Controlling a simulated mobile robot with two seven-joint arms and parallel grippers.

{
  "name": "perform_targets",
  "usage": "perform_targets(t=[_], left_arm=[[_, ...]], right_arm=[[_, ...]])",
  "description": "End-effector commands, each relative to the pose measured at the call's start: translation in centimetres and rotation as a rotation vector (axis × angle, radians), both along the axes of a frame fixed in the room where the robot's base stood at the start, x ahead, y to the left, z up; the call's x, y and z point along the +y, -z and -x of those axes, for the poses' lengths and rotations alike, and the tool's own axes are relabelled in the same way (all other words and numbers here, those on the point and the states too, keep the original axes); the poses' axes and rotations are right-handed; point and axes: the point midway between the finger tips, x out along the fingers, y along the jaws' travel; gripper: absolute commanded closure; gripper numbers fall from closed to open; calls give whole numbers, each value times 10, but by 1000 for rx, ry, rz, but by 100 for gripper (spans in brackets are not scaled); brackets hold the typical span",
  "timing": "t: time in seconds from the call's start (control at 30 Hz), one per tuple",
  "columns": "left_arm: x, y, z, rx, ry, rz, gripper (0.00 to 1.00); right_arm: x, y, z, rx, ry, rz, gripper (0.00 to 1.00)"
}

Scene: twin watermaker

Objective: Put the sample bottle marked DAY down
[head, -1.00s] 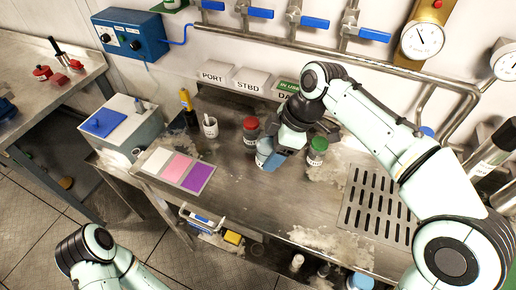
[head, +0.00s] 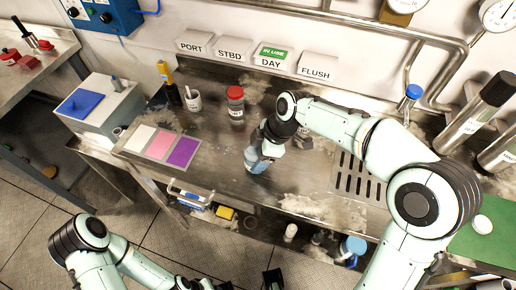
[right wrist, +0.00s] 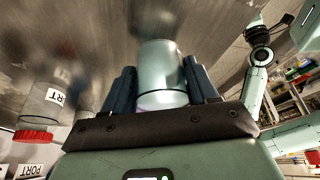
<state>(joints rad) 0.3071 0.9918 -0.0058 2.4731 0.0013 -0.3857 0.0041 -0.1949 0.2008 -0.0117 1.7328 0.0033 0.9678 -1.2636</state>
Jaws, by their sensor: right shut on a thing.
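My right gripper (head: 268,150) is shut on a pale, bluish bottle (head: 257,163) over the front part of the steel bench (head: 225,172). In the right wrist view the bottle (right wrist: 163,75) stands between the two dark fingers. No label on it can be read, and I cannot tell whether its base touches the bench. The DAY plate (head: 269,58) with a green IN USE tag is on the back wall. My left arm is at the bottom left; dark parts near its end show at the bottom edge, but its fingers are not clear.
A white cup (head: 193,100) and a white, pink and purple mat (head: 162,148) are left. A slotted drain (head: 355,180) is right.

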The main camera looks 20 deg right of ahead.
Motion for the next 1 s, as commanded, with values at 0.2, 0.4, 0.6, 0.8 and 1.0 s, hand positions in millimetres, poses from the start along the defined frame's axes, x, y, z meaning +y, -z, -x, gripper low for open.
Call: perform_targets(t=[0.2,0.4,0.6,0.8,1.0], left_arm=[[0,2,0,0,0,0,57],[0,2,0,0,0,0,57],[0,4,1,2,0,0,57],[0,4,1,2,0,-1,57],[0,0,0,0,0,0,57]], right_arm=[[0,12,0,-1,1,-1,83],[0,12,0,-1,1,-1,83],[0,15,0,-1,1,0,26],[0,15,0,-1,1,0,16],[0,10,0,-1,0,0,16]])
